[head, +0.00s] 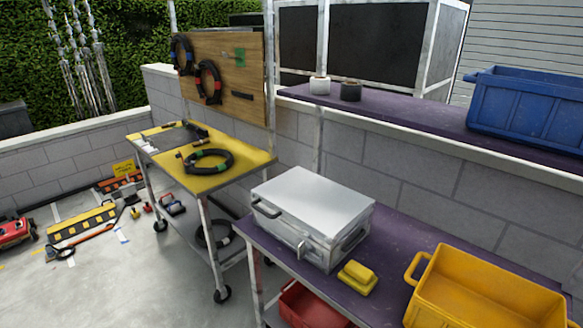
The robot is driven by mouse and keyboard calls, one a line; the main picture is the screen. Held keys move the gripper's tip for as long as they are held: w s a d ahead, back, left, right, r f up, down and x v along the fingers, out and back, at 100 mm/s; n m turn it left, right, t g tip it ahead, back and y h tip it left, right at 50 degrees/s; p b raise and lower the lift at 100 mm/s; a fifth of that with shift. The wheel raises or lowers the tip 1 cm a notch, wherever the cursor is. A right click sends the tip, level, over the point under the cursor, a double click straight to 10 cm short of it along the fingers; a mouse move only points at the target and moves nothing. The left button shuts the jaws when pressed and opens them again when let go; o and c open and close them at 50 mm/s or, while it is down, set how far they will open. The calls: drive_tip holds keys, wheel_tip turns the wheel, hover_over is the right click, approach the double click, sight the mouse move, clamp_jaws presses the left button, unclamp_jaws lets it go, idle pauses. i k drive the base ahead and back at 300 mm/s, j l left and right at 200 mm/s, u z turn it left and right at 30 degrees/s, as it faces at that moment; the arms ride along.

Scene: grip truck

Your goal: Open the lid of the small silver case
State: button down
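The small silver case (312,205) sits on the purple-topped table (395,240) right of the middle in the head view. Its flat lid (315,192) is down and looks closed. A handle (266,209) shows at its left front, a latch-like tab (301,249) at its front, and another handle (353,240) on its right side. My gripper is not in view, so its state and its place relative to the case do not show.
A yellow block-like item (357,278) stands close to the case's front right. A yellow bin (490,295) is at the lower right, with a red bin (308,308) below the tabletop. A yellow-topped cart (240,165) stands left of the case. A purple shelf (420,115) holds a blue crate (530,112).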

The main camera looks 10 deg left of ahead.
sight(323, 210)
drive_tip(key=i+j+u, duration=0.35)
drive_tip(key=i+j, duration=0.15)
drive_tip(key=i+j+u, duration=0.3)
drive_tip(key=i+j, duration=0.25)
drive_tip(key=i+j+u, duration=0.35)
drive_tip(key=i, duration=0.3)
